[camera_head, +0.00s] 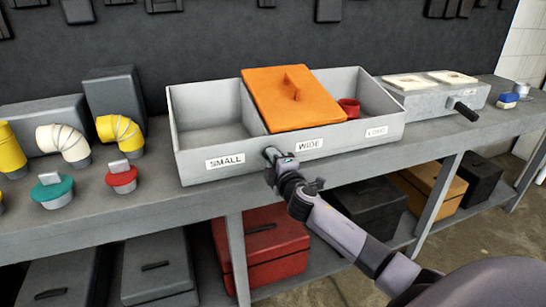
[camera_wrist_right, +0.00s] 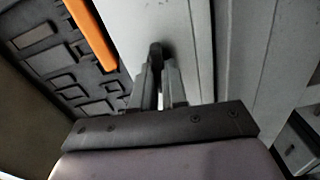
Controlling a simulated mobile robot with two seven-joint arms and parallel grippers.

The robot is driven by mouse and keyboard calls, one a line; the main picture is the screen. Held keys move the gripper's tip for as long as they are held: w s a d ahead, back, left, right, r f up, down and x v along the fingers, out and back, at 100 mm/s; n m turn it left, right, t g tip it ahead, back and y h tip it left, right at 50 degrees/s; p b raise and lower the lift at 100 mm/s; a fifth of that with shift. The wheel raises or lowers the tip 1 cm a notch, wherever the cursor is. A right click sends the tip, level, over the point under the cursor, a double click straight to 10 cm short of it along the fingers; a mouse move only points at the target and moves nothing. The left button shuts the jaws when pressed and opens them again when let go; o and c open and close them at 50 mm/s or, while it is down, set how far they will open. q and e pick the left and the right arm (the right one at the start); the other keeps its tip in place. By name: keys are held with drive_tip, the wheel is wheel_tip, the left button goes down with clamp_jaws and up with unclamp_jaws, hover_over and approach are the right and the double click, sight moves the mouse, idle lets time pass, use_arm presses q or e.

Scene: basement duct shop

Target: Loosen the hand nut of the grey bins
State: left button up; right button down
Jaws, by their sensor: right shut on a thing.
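The grey bins (camera_head: 225,130) stand on the workbench, with front labels reading SMALL and WIDE and a third label I cannot read clearly. An orange lid (camera_head: 285,105) lies over the middle bin. My right gripper (camera_head: 272,160) is at the bins' front wall, between the SMALL and WIDE labels. In the right wrist view, the fingers (camera_wrist_right: 157,85) are shut on a small dark knob, the hand nut (camera_wrist_right: 155,50), against the grey wall. In the head view the gripper mostly hides the nut. My left gripper is not in view.
Yellow and white elbow pipes (camera_head: 65,143) and capped fittings in teal (camera_head: 52,190) and red (camera_head: 121,177) stand at left. A grey unit with a black handle (camera_head: 466,111) stands at right. Bins, one red (camera_head: 262,250), fill the shelf below.

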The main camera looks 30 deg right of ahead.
drive_tip(key=shift+f+n, duration=0.1)
drive_tip(key=shift+n, duration=0.6)
drive_tip(key=c, duration=1.2)
unclamp_jaws()
drive_tip(key=shift+o, duration=0.2)
drive_tip(key=shift+s, duration=0.15)
drive_tip(key=v, duration=0.7)
drive_tip(key=s+a+f+m+g+y, duration=0.2)
drive_tip(key=s+a+f+m, duration=0.1)
drive_tip(key=s+a+f, duration=0.4)
drive_tip(key=s+a+f+m+g+y, duration=0.25)
drive_tip(key=s+f, duration=0.25)
drive_tip(key=f, duration=0.4)
drive_tip(key=s+a+f+m+g+y, duration=0.1)
drive_tip(key=s+a+f+m, duration=0.2)
drive_tip(key=s, duration=0.4)
drive_tip(key=s+a+f+m+g+y, duration=0.1)
drive_tip(key=s+a+f+m, duration=0.2)
drive_tip(key=s, duration=0.4)
drive_tip(key=shift+a+f+m, duration=0.4)
drive_tip(key=shift+a+m, duration=0.2)
drive_tip(key=shift+m, duration=0.35)
